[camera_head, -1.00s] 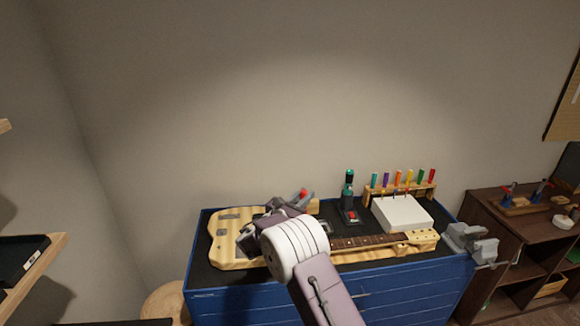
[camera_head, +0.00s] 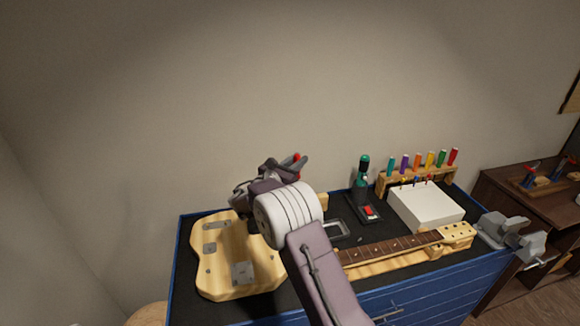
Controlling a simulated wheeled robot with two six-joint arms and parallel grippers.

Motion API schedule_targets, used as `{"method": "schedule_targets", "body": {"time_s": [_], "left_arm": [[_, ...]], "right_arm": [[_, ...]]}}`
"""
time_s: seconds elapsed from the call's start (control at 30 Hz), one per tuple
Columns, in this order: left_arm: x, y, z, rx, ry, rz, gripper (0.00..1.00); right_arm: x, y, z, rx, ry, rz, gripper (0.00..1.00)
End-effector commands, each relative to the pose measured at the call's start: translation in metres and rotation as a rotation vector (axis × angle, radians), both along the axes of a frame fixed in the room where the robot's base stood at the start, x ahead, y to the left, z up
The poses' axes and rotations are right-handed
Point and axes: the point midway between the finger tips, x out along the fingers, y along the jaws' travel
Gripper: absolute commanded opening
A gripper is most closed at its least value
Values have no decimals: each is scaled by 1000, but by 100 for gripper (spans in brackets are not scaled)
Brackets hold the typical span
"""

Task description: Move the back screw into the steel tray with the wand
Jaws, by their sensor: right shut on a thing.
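My right gripper (camera_head: 268,178) is raised over the back edge of the bench, seen from behind its pale wrist. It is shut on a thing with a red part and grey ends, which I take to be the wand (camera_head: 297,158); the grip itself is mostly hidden. The steel tray (camera_head: 337,230) is a small grey rimmed tray on the dark mat, just right of my wrist and partly covered by my arm. A tiny speck lies on the mat right of the tray; I cannot tell whether it is the back screw. My left gripper is out of view.
The pale wooden guitar body (camera_head: 262,262) lies at left and its neck (camera_head: 392,247) at right. Behind the neck stand a green bottle-shaped tool (camera_head: 361,180), a white box (camera_head: 428,206) and a rack of coloured drivers (camera_head: 417,172). A grey vise (camera_head: 510,234) is at the right edge.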

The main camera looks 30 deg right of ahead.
Motion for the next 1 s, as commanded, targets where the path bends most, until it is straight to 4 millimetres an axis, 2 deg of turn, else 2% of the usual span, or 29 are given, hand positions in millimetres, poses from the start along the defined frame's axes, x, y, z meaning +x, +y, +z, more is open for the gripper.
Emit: {"method": "schedule_targets", "body": {"time_s": [0.27,0.7,1.0], "left_arm": [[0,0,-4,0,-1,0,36],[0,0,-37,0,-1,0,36],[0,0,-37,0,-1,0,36]], "right_arm": [[0,0,-5,-1,0,0,0],[0,0,-53,0,0,1,0],[0,0,-56,-1,0,1,0]]}}
